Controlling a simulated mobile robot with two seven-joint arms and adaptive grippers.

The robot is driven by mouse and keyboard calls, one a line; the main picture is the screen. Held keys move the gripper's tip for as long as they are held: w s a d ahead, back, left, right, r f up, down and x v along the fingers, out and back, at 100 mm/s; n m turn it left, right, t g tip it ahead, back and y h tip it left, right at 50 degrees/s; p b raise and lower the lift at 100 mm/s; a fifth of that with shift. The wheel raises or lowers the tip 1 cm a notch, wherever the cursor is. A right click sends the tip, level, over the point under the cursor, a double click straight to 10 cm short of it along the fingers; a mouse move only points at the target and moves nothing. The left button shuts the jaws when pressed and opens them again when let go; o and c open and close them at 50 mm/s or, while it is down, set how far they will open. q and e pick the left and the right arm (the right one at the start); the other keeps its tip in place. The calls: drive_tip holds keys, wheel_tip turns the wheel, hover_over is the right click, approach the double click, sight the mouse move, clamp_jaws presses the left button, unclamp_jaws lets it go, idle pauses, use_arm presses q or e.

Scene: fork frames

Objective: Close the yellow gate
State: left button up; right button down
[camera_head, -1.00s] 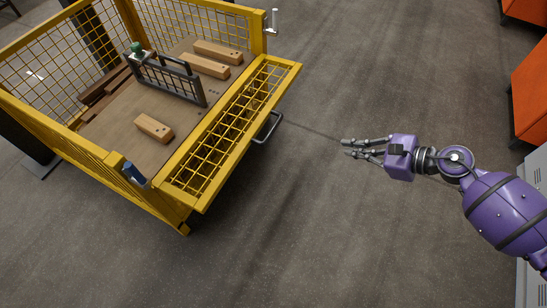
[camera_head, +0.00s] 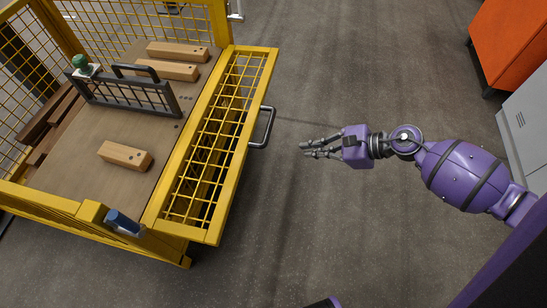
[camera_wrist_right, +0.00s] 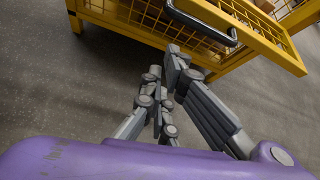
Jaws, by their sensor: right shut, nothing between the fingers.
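The yellow gate (camera_head: 246,130) is a mesh panel folded outward from the side of a yellow cage and lying nearly flat. A dark U-shaped handle (camera_head: 271,122) sticks out from its outer side. My right gripper (camera_head: 304,149) is shut and empty, a short gap to the right of the handle, with its fingers pointing toward the gate. In the right wrist view the handle (camera_wrist_right: 218,38) and the gate's frame (camera_wrist_right: 278,54) show beyond the fingers (camera_wrist_right: 172,60), which overlap the cage in the picture. I see no contact. My left gripper is out of view.
The cage holds wooden blocks (camera_head: 125,156) and a dark grey rack (camera_head: 130,95) on its floor. An orange cabinet (camera_head: 510,45) and a grey one (camera_head: 528,115) stand at right. The floor between is clear.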

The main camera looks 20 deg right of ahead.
drive_tip(key=s+d+f+b+x, duration=0.15)
drive_tip(key=b+x, duration=0.25)
drive_tip(key=x, duration=0.8)
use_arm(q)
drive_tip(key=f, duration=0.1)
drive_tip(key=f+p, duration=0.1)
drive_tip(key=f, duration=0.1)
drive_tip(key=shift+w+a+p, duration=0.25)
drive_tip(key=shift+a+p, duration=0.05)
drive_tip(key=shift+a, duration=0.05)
use_arm(e)
drive_tip(key=r, duration=0.1)
drive_tip(key=a+r, duration=0.1)
drive_tip(key=r, duration=0.2)
drive_tip(key=shift+a, duration=0.35)
